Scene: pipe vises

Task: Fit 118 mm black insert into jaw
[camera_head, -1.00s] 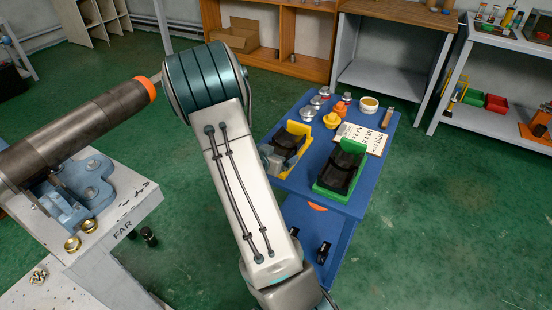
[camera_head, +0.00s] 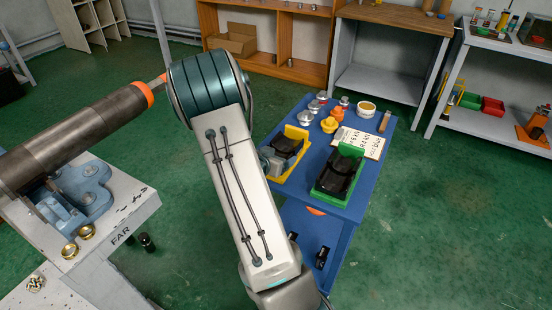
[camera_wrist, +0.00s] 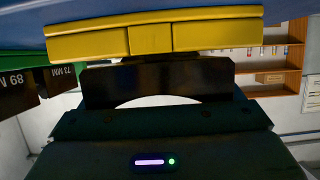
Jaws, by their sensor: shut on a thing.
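My gripper (camera_head: 270,163) is at the left side of the yellow tray (camera_head: 296,134) on the blue cart, largely hidden by my arm in the head view. In the wrist view, a black insert (camera_wrist: 160,72) with an arched cut-out is between my gripper and the yellow tray (camera_wrist: 150,40); my gripper is shut on it. No size mark shows on this insert. Black inserts also sit in the yellow tray and the green tray (camera_head: 347,152). In the wrist view, inserts marked 89 and 73 MM (camera_wrist: 62,75) show upside down. The blue vise (camera_head: 85,190) is at left, under a dark pipe.
The dark pipe (camera_head: 75,135) with an orange end reaches close to my arm. The vise stands on a white bench (camera_head: 125,215) marked FAR. Cups, a yellow-orange object and a written card (camera_head: 358,142) lie on the cart's back half. Green floor is clear right of the cart.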

